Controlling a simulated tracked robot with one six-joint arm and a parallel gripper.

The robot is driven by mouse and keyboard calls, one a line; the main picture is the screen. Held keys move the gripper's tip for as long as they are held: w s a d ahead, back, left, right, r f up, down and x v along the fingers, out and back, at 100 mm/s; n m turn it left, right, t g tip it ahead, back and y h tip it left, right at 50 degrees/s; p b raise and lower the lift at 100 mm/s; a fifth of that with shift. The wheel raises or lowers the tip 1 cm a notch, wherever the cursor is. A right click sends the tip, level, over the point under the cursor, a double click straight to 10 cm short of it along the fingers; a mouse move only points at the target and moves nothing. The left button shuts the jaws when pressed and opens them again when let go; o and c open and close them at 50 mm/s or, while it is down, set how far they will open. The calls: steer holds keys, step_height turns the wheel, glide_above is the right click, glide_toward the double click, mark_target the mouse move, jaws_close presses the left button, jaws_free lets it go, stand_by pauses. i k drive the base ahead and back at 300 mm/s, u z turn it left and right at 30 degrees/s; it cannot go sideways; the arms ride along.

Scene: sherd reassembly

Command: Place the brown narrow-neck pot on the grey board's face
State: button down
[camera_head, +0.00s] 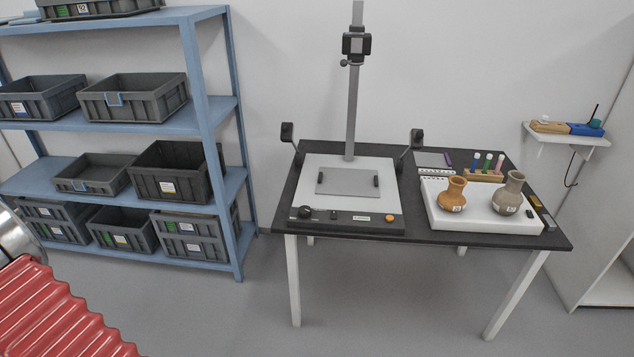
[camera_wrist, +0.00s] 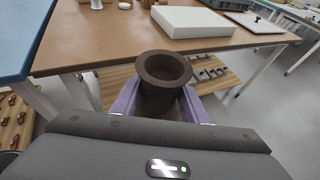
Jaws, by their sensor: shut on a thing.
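A dark brown pot (camera_wrist: 159,100) with a round open mouth and a wide rim is held upright in the wrist view. My gripper (camera_wrist: 158,108) is shut on it, with a purple finger on each side. The pot's lower part is hidden behind the gripper body. The grey board (camera_head: 346,188) lies flat on the pale base of a camera stand in the head view, with a small black piece near each end. Nothing else lies on its face. My gripper and the held pot do not show in the head view.
An orange-brown pot (camera_head: 452,194) and a grey-brown pot (camera_head: 508,195) stand on a white slab (camera_head: 480,222) right of the camera stand (camera_head: 300,172). Its column (camera_head: 354,110) rises behind the board. In the wrist view, a brown table (camera_wrist: 115,45) bears another white slab (camera_wrist: 192,22).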

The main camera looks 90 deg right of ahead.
mark_target(347, 177)
steer(key=u, duration=2.35)
steer(key=i, duration=0.05)
steer(key=z, duration=3.3)
